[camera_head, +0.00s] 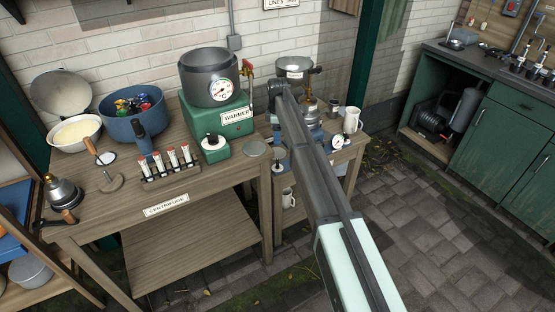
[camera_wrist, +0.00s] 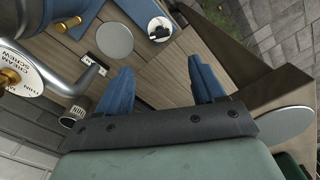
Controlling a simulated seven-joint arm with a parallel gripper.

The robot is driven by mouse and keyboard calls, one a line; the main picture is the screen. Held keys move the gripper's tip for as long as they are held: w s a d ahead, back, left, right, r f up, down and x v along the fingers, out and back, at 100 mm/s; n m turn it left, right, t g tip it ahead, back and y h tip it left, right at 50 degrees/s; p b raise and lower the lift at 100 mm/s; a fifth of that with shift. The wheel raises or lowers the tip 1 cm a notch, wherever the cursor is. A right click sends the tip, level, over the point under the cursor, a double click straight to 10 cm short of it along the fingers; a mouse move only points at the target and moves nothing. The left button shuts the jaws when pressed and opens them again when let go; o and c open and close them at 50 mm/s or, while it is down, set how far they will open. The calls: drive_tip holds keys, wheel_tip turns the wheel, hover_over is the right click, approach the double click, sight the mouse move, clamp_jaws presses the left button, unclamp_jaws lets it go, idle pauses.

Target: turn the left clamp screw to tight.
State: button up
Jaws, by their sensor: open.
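The blue clamp with a white round dial (camera_head: 337,142) at the small table's right front shows in the camera_head view. It seems to be the blue part with a white dial and dark knob at the top of the camera_wrist view (camera_wrist: 160,29).
A separator with a crank handle (camera_wrist: 50,77) and brass knob (camera_wrist: 6,77) stands left of my fingers in the wrist view. A white mug (camera_head: 351,120) stands at the small table's back right. The warmer (camera_head: 222,115) and test-tube rack (camera_head: 172,170) are on the left table.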

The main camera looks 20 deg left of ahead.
drive_tip(key=shift+n, duration=0.4)
wheel_tip(320, 180, down, 14)
drive_tip(key=shift+r, duration=0.1)
idle(0.3)
drive_tip(key=shift+c, duration=0.4)
drive_tip(key=c, duration=1)
